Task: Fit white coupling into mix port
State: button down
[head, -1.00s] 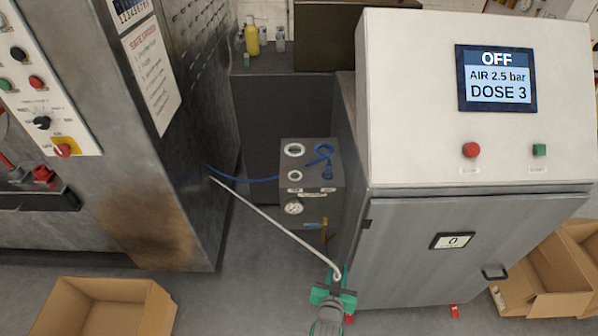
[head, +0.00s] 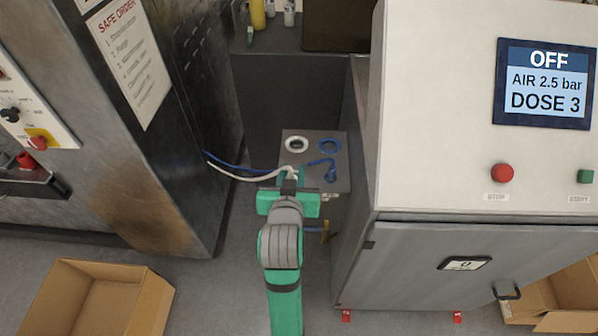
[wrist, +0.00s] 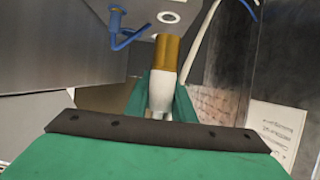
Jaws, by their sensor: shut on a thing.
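My gripper (head: 290,178) is green and sits over the front of the grey port box (head: 340,184). In the wrist view my gripper (wrist: 162,97) is shut on the white coupling (wrist: 162,84), which has a brass tip (wrist: 167,50). The tip points at a white-ringed port (wrist: 168,17) on the box's panel, with a small gap visible between them. In the head view a larger white-ringed port (head: 297,144) and a blue-ringed port (head: 329,144) show behind the gripper. The gripper hides the nearer part of the panel. I cannot read which port is the mix port.
A blue hose with its fitting (head: 331,174) is plugged in right of my gripper; it also shows in the wrist view (wrist: 120,38). The white hose (head: 240,177) runs left to the steel machine (head: 185,130). The control cabinet (head: 430,270) stands close on the right.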

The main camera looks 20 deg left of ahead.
jog(key=shift+a+r, duration=0.2)
jog(key=shift+r, duration=0.2)
send_over(295, 168)
jog(key=f, duration=0.5)
jog(key=s+f, duration=0.1)
jog(key=f, duration=0.2)
jog(key=shift+f, duration=0.35)
jog(key=shift+w+f, duration=0.55)
jog(key=shift+f, duration=0.05)
jog(key=shift+s+f, duration=0.15)
jog(key=shift+f, duration=1.65)
jog(key=c, duration=1.6)
grip_release()
jog(key=shift+o, duration=0.4)
jog(key=shift+r, duration=0.1)
jog(key=shift+r, duration=0.2)
